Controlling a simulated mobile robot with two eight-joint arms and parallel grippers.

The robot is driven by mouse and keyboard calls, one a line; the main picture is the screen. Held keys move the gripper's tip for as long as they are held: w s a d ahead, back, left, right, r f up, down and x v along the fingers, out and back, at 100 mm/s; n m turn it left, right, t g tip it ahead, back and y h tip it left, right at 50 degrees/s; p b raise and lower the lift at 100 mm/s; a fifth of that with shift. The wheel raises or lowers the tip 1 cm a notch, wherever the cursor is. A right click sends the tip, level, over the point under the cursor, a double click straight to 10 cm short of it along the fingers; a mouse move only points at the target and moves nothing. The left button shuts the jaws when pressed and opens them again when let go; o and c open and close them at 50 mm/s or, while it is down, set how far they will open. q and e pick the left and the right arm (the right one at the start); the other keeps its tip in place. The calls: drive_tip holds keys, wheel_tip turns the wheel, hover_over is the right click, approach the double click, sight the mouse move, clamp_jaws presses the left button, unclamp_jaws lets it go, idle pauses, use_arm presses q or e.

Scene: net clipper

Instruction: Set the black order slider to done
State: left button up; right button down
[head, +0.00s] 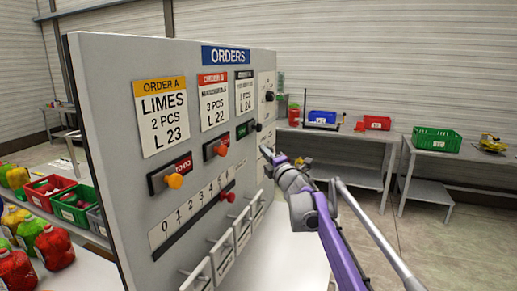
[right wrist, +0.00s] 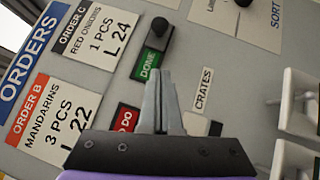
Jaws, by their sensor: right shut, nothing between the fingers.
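The black order slider (head: 247,127) sits under the ORDER C card (head: 244,92) on the ORDERS board. Its window shows green, and in the right wrist view the black slider (right wrist: 155,45) reads DONE, with its black knob (right wrist: 158,28) at the far end from the order B slider. My right gripper (head: 266,151) is shut and empty in front of the board, right of and below this slider. In the right wrist view its fingertips (right wrist: 160,73) appear just short of the green window; whether they touch the board I cannot tell. My left gripper is out of view.
The order A slider (head: 170,175) and order B slider (head: 215,147) show red TO DO windows. A numbered scale slider (head: 195,215) with a red knob and white holders (head: 222,255) sit lower on the board. Benches with crates (head: 437,139) stand behind.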

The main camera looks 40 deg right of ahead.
drive_tip(key=shift+s+a, duration=0.5)
drive_tip(key=shift+s, duration=0.4)
drive_tip(key=shift+a, duration=0.1)
drive_tip(key=s+a+f+m+g+y, duration=0.2)
drive_tip(key=s+a+f+m+g, duration=0.5)
drive_tip(key=s+a+f, duration=0.9)
drive_tip(key=s+a+f+m+g+y, duration=0.3)
drive_tip(key=s+a+f+m+g, duration=0.3)
drive_tip(key=s+a+f+m, duration=0.4)
drive_tip(key=s+a+f, duration=0.5)
drive_tip(key=a+f, duration=0.6)
drive_tip(key=f, duration=0.1)
drive_tip(key=shift+s+a+f+g+y, duration=0.15)
drive_tip(key=shift+s+a+g+y, duration=0.15)
drive_tip(key=shift+s+g, duration=0.1)
